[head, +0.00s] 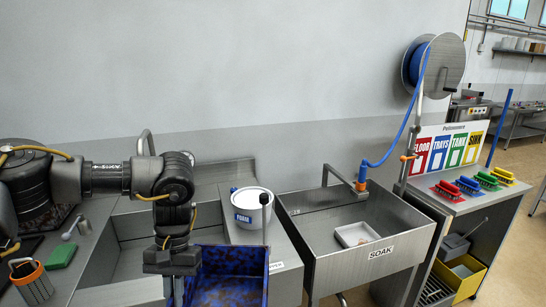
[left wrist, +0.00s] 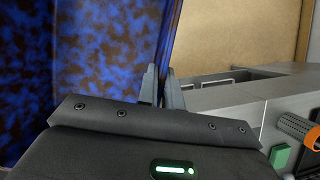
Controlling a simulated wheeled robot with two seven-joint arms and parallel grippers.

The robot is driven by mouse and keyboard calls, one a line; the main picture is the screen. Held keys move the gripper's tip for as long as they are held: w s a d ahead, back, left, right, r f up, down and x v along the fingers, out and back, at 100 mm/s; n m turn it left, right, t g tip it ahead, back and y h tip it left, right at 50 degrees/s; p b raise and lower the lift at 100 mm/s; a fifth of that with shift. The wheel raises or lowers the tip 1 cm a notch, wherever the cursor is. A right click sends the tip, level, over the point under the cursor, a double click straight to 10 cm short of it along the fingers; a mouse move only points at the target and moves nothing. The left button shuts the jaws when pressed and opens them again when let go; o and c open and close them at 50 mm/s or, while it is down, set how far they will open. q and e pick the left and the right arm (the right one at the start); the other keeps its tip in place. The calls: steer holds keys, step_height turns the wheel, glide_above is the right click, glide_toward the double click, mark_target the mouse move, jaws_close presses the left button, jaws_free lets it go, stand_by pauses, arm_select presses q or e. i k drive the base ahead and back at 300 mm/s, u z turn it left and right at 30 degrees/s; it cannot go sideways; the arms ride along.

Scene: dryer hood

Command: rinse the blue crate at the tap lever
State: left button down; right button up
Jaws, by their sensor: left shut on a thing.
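The blue crate (head: 232,280) is in the lower middle of the head view, with dark brown patches over its blue walls. Its lower part is cut off by the picture edge. My left gripper (left wrist: 161,86) is shut on the crate's wall, and the patchy wall (left wrist: 90,70) fills the left of the left wrist view. In the head view the fingers are at the crate's left side, largely out of sight. A thin upright lever with a dark grip (head: 264,199) stands just behind the crate, beside the white bucket. My right gripper is not in view.
A curved tap (head: 145,141) rises behind the left basin, partly hidden by my arm. A white FOAM bucket (head: 243,216) stands between the basins. The SOAK sink (head: 318,262) on the right holds a white tray (head: 356,234). A green pad (head: 62,254) lies on the left counter.

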mark_target(67, 237)
steer(key=k, duration=0.45)
steer(key=u, duration=0.15)
steer(key=i, duration=0.4)
steer(key=u, duration=1.55)
